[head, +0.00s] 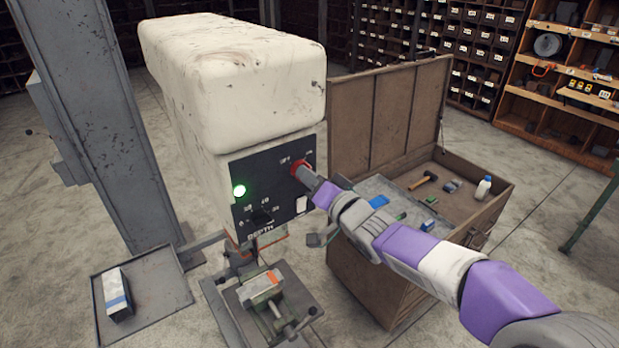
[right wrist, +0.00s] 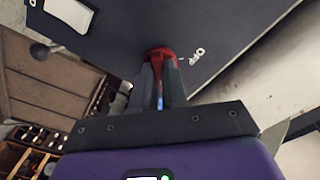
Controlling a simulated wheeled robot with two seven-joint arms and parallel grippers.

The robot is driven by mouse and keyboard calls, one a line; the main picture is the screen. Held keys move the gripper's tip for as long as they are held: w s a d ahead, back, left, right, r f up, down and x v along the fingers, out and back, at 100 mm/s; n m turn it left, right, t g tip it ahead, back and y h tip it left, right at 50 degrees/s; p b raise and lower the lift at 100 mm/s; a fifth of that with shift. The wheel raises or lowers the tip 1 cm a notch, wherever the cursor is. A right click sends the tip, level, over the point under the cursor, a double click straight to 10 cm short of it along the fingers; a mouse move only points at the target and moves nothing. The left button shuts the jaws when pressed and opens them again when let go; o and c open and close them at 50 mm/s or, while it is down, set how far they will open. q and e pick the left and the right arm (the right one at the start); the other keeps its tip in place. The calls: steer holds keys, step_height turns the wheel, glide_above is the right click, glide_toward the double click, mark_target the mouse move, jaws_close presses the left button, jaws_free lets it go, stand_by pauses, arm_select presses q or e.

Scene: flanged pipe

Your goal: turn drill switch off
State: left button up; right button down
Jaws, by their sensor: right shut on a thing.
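The drill (head: 235,90) is a large cream, scuffed machine with a black control panel (head: 265,205) on its front. A red switch knob (head: 299,167) sits at the panel's upper right; in the right wrist view the red knob (right wrist: 159,54) is between my fingertips, beside an "OFF" mark. My right gripper (head: 304,174) reaches in from the right and is shut on the knob; its fingers (right wrist: 160,75) hide part of it. A green light (head: 239,190) glows on the panel's left. A black depth dial (head: 262,217) is below. My left gripper is not in view.
A vise (head: 268,300) stands under the drill, holding a block with an orange mark. A grey tray (head: 160,290) with a block is at lower left. An open wooden chest (head: 395,110) with tools stands right behind my right arm. Shelves line the back.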

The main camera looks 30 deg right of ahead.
steer(key=n+b, duration=0.8)
steer(key=n, duration=0.9)
steer(key=shift+n, duration=0.4)
stand_by(0.4)
steer(key=c, duration=1.2)
jaws_free()
steer(key=shift+o, duration=0.2)
